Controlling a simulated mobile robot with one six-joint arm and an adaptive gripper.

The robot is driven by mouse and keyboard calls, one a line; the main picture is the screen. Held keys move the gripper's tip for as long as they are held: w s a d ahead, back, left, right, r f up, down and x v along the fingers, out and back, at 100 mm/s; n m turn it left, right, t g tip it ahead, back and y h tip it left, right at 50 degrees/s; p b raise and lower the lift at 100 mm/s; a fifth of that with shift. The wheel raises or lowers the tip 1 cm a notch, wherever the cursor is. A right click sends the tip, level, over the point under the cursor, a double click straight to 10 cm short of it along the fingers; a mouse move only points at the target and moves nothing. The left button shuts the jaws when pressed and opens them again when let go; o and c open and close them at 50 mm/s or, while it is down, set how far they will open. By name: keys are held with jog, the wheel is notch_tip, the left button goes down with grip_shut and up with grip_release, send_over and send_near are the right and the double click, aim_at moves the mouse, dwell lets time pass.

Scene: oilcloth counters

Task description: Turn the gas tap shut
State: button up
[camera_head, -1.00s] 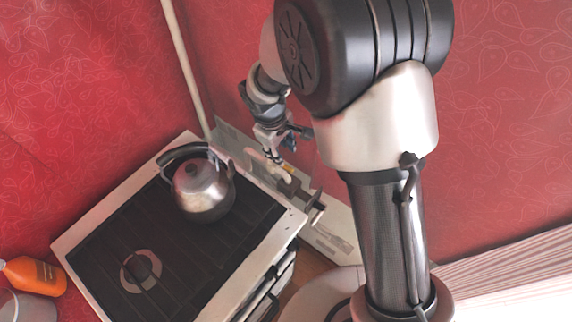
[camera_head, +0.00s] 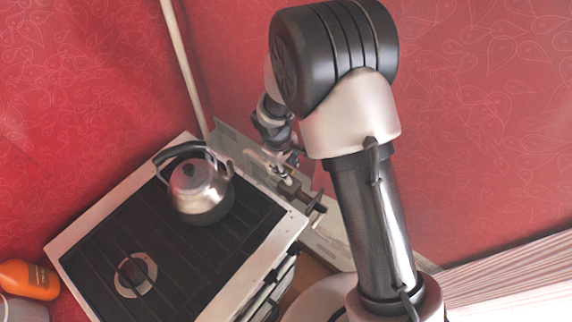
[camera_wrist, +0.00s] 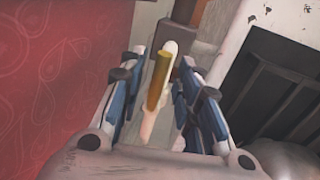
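The gas tap's yellow lever (camera_wrist: 158,84) shows in the wrist view, in front of a pale pipe (camera_wrist: 149,125). My gripper (camera_wrist: 163,70) is open, with one blue-and-dark finger on each side of the lever and a visible gap to both. The lever runs roughly lengthwise between the fingers; I cannot tell how deep it lies between them. In the head view my gripper (camera_head: 287,164) is small, behind the stove's right back corner. There the tap is mostly hidden by my gripper and nearby fittings.
The stove (camera_head: 75,222) carries a steel kettle (camera_head: 203,193) near its back corner, close to my gripper. An orange bottle (camera_head: 30,280) lies at the left. A pale vertical pipe (camera_head: 183,65) and the red walls (camera_head: 480,130) bound the corner. The stove's worn white edge (camera_wrist: 232,40) is right of my gripper.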

grip_shut()
dwell(0.3)
jog(key=shift+s+a, duration=0.1)
dwell(0.4)
jog(key=m+b, duration=0.1)
jog(key=a+m, duration=0.1)
jog(key=s+m+b, duration=0.1)
jog(key=shift+a+f+m+g+b, duration=0.1)
jog(key=shift+a+m+g+b, duration=0.2)
jog(key=shift+m+b, duration=0.1)
jog(key=a+m+g, duration=0.2)
jog(key=a+m, duration=0.5)
jog(key=m, duration=0.7)
jog(key=shift+w+g+p, duration=0.3)
jog(key=shift+w, duration=0.05)
